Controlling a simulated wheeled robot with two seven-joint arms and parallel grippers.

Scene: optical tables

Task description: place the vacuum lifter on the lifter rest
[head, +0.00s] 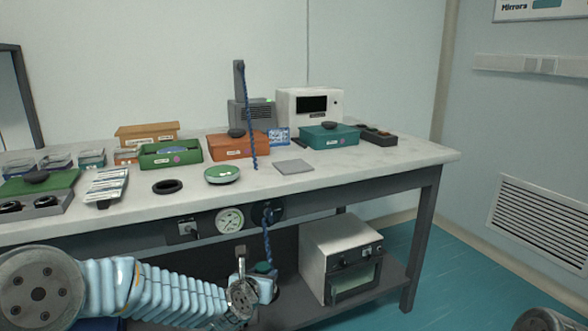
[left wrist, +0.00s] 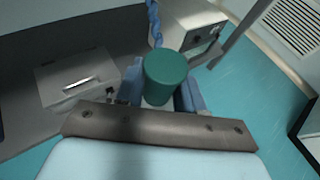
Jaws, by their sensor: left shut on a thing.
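The vacuum lifter (head: 263,268) has a green cap and hangs from a blue coiled hose. My left gripper (head: 257,284) is shut on it, in front of the table and below the tabletop's front edge. In the left wrist view the lifter's green cylinder (left wrist: 165,77) stands between the blue fingers (left wrist: 160,92); its lower end is hidden. A black ring (head: 167,187) lies on the tabletop and a flat grey plate (head: 293,167) lies further right; I cannot tell which is the lifter rest. My right gripper is not in view.
The table (head: 370,168) holds a green dish (head: 222,174), a green tray (head: 170,153), an orange box (head: 238,146) and a teal box (head: 329,135). A gauge (head: 230,221) sits on the table's front. An oven-like box (head: 340,258) stands on the lower shelf. The tabletop's right end is clear.

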